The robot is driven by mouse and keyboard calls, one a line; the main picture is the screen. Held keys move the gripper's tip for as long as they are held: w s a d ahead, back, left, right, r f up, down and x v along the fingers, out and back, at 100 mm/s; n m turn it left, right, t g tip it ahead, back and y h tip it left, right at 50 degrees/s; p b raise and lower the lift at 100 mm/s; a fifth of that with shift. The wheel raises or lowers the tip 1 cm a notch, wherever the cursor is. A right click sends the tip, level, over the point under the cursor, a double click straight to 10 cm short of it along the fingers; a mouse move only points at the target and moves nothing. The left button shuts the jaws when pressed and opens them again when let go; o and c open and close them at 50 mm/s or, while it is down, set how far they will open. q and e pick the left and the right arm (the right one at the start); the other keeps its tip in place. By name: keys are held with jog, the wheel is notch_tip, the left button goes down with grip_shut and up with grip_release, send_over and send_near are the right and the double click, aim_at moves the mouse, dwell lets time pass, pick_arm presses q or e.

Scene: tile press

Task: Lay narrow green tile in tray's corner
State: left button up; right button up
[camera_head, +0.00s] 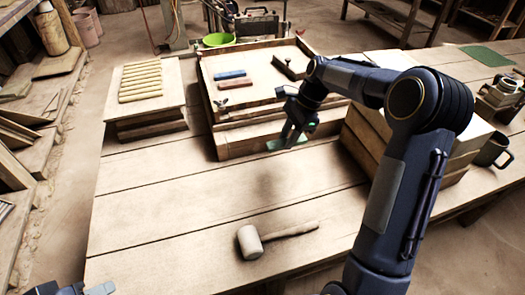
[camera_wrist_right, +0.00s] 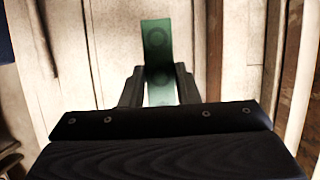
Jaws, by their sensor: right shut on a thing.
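The narrow green tile (camera_head: 287,143) is held in my right gripper (camera_head: 298,130), in front of the tray's front wall and above the table. In the right wrist view the tile (camera_wrist_right: 157,45) stands out lengthwise from between the two fingers (camera_wrist_right: 159,85), which are shut on it. The wooden tray (camera_head: 262,106) is shallow and rimmed, on a raised wooden base. A blue tile (camera_head: 230,74) and a reddish tile (camera_head: 235,84) lie inside it. My arm hides the tray's right front part. My left gripper (camera_head: 72,290) shows only partly at the bottom left edge; its fingers are unclear.
A dark-handled tool (camera_head: 289,68) lies in the tray's right part. A mallet (camera_head: 250,243) lies at the table's front. A slatted wooden board (camera_head: 140,80) stands left of the tray, stacked boxes (camera_head: 362,140) right. A green bowl (camera_head: 218,40) is behind. The left front table is clear.

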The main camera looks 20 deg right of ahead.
aim_at(282, 167)
notch_tip(282, 167, down, 10)
jog(key=shift+d+r+b, duration=0.1)
jog(key=shift+r+b, duration=0.1)
jog(key=shift+b, duration=0.3)
jog(key=shift+f, duration=0.15)
jog(key=o, duration=1)
